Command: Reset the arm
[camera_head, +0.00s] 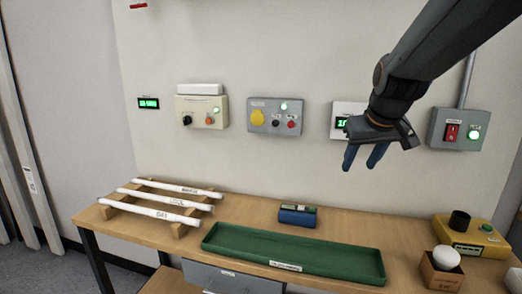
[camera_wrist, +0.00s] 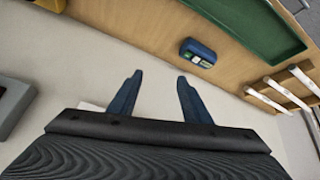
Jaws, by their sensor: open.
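My gripper (camera_head: 365,157) hangs in the air in front of the wall, above the bench, at the upper right of the head view. Its two blue fingers are apart with nothing between them. In the wrist view my gripper (camera_wrist: 158,88) also shows open and empty. Behind it in the head view, a white wall box (camera_head: 343,109) with a green display is partly hidden by my arm. A small blue device (camera_head: 298,217) sits on the bench below; it also shows in the wrist view (camera_wrist: 198,54).
The wooden bench (camera_head: 400,222) carries a rack with white tubes (camera_head: 165,198), a green tray (camera_head: 290,255), a yellow device (camera_head: 470,238) and a small box with a white ball (camera_head: 440,268). Control boxes (camera_head: 275,116) and a grey switch box (camera_head: 460,129) are on the wall.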

